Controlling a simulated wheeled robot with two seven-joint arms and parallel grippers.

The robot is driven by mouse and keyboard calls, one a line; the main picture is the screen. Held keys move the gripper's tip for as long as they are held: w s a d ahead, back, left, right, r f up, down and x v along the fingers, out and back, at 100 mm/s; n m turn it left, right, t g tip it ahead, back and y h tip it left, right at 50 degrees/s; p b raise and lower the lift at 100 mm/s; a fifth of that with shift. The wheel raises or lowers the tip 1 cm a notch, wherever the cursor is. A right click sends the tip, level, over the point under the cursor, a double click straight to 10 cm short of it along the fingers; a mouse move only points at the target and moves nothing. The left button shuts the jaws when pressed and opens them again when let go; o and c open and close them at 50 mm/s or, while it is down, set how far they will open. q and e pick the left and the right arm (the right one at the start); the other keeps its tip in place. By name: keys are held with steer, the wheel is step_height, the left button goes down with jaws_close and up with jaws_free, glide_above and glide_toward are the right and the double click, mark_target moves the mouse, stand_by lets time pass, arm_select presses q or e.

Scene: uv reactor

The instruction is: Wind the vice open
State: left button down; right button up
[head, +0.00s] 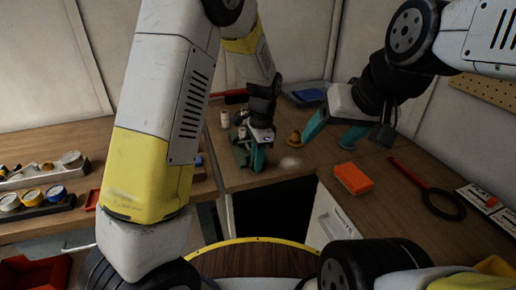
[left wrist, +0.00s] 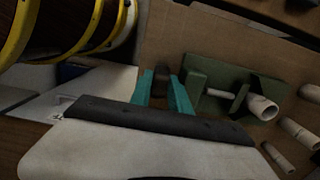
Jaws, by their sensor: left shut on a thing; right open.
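The green vice (left wrist: 250,82) stands on the bench in the left wrist view, with a pale rod and a pale hollow tube at it. In the head view the vice (head: 241,152) is partly hidden behind my left gripper (head: 258,160). In the left wrist view the teal fingers of my left gripper (left wrist: 162,92) are closed around a dark piece at the vice's near end, apparently its handle (left wrist: 161,84). How far apart the vice jaws are is hard to tell. My right gripper (head: 332,131) is open and empty over the bench, right of the vice.
Pale tubes (left wrist: 283,158) lie beside the vice. Racks of tape rolls (head: 32,199) sit on the left bench. A dark gap separates the bench sections.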

arm_select(q)
steer(key=shift+a+t+h, duration=0.2)
steer(key=shift+t+h, duration=0.1)
steer(key=shift+h, duration=0.45)
steer(key=shift+a+t+h, duration=0.2)
steer(key=shift+t+h, duration=0.1)
steer(key=shift+h, duration=0.45)
steer(key=c, duration=1.5)
jaws_free()
step_height(320, 180, up, 8)
steer(key=a, duration=0.1)
steer(key=shift+s+a+f, duration=0.25)
steer(key=shift+s+a, duration=0.05)
